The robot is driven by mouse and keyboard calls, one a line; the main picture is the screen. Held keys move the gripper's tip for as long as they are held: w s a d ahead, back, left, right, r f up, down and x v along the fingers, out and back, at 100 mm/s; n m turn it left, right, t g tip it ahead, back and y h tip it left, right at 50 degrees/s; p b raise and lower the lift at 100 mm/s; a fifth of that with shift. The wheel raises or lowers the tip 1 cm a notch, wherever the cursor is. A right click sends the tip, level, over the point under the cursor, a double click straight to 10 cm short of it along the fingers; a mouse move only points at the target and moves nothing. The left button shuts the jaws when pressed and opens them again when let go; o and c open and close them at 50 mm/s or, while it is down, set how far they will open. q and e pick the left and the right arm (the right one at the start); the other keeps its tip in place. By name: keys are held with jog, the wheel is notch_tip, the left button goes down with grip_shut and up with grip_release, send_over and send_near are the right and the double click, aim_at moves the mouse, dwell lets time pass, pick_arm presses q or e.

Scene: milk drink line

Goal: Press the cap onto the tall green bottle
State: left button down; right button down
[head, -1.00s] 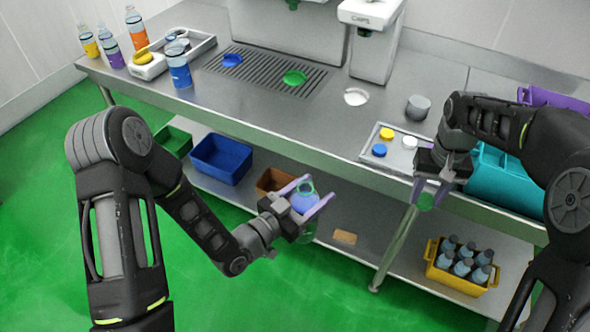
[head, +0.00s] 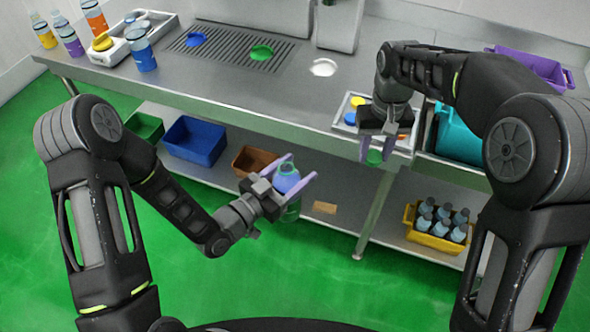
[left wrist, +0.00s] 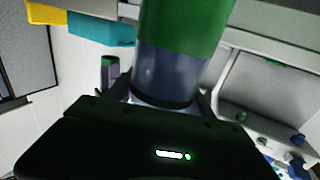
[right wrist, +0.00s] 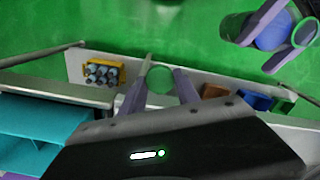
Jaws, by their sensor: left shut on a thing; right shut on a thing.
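My left gripper (head: 288,183) is shut on the tall green bottle (head: 287,180), in front of the counter. Its open-looking mouth has a greenish rim, its upper body looks blue, and a green band shows lower down. In the left wrist view the bottle (left wrist: 180,65) fills the top middle. My right gripper (head: 378,150) is shut on a green cap (head: 374,157) in front of the counter edge, to the right of the bottle and apart from it. The right wrist view shows the ring-like cap (right wrist: 160,80) between the fingers and the bottle (right wrist: 272,32) at upper right.
The steel counter (head: 270,92) lies behind both grippers, with a tray of caps (head: 346,122) near my right gripper. Below are a blue bin (head: 195,142), a brown bin (head: 256,160) and a yellow crate (head: 432,236) of bottles. Open green floor lies in front.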

jog(key=s+a+r+n, duration=0.1)
jog(key=a+r+n, duration=0.3)
jog(key=a, duration=0.9)
notch_tip(320, 180, up, 4)
send_over(286, 164)
jog(key=w, duration=0.2)
jog(key=shift+s+d+f, duration=0.2)
jog(key=shift+s+a+r+n, duration=0.35)
jog(key=shift+s+r, duration=0.25)
jog(key=shift+r, duration=0.2)
jog(key=shift+s+d, duration=0.15)
jog(key=shift+d, duration=0.05)
jog(key=shift+f, duration=0.15)
jog(key=shift+f, duration=1.9)
jog(key=shift+f, duration=0.9)
